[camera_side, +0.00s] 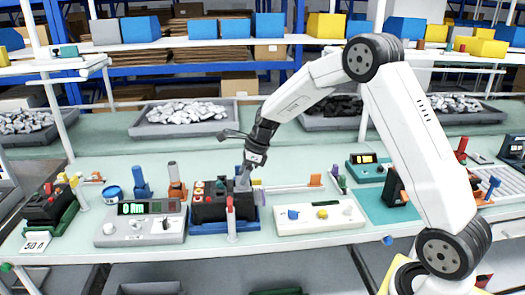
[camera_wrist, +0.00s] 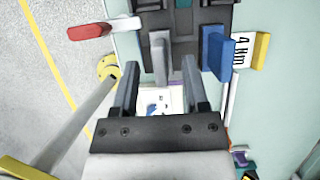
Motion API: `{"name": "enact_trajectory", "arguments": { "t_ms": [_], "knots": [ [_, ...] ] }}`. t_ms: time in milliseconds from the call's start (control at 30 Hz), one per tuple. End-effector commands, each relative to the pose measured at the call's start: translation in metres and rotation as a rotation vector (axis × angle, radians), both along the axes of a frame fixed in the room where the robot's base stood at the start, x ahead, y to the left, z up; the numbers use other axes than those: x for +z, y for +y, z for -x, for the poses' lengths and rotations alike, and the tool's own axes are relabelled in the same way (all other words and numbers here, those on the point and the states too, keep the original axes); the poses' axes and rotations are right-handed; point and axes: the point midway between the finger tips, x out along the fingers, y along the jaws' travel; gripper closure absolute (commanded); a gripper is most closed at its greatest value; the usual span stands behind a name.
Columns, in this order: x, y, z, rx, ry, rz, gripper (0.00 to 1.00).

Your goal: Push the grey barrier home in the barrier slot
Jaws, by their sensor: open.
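The grey barrier (camera_wrist: 160,55) stands upright at the edge of the black breaker (camera_wrist: 185,42) in the wrist view. The breaker also shows in the side view (camera_side: 210,211), seated in a blue holder (camera_side: 222,227). My gripper (camera_wrist: 160,75) is open, with one dark finger on each side of the barrier's line and a visible gap to both. In the side view my gripper (camera_side: 243,180) points down at the breaker's right end. The slot and how deep the barrier sits in it are hidden.
A blue block (camera_wrist: 217,52) stands right of the barrier, and a red handle (camera_wrist: 90,31) lies left. A meter box (camera_side: 140,224) stands left of the breaker, a cream panel (camera_side: 345,218) right.

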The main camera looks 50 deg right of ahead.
Motion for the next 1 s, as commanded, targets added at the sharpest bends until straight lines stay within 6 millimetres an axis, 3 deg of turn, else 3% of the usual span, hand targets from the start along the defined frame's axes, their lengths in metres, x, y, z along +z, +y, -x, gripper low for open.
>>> {"name": "enact_trajectory", "arguments": {
  "t_ms": [200,400,1000],
  "knots": [
    [0.027,-0.008,0.007,0.0,-0.002,0.001,0.42],
    [0.04,-0.012,0.012,0.0,0.0,0.0,0.42],
    [0.042,-0.012,0.012,0.003,0.0,0.002,0.42]
  ]
}}
